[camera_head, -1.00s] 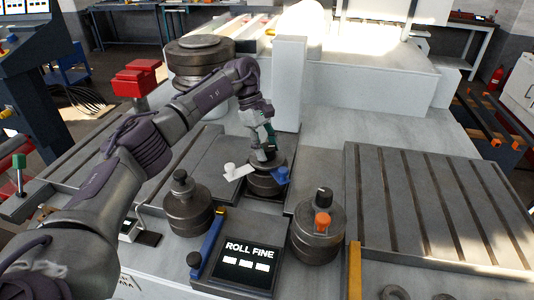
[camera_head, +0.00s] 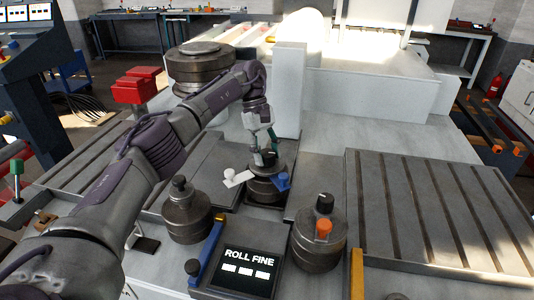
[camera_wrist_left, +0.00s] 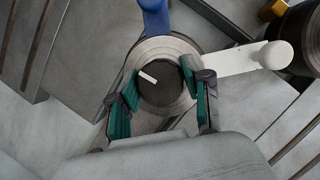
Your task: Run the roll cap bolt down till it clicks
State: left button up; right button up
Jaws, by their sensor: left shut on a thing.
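The roll cap bolt (camera_head: 269,158) is a dark round head on top of the middle roll (camera_head: 265,189). In the left wrist view the bolt head (camera_wrist_left: 158,92) shows a white mark, inside a pale metal ring (camera_wrist_left: 183,46). My left gripper (camera_head: 264,152) points down over it. Its green-padded fingers (camera_wrist_left: 158,84) stand on both sides of the bolt head and are shut on it. How far the bolt is screwed in cannot be told. My right gripper is not in view.
A white lever (camera_head: 238,178) and a blue lever (camera_head: 283,182) stick out beside the middle roll. Two other rolls stand at left (camera_head: 187,215) and right (camera_head: 318,242). A display reading ROLL FINE (camera_head: 245,268) is in front. A pale column (camera_head: 289,90) rises close behind.

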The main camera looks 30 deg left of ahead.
pick_arm(q)
jog(key=o, duration=1.2)
jog(key=shift+c, duration=0.2)
jog(key=v, duration=0.7)
jog(key=shift+r, duration=0.3)
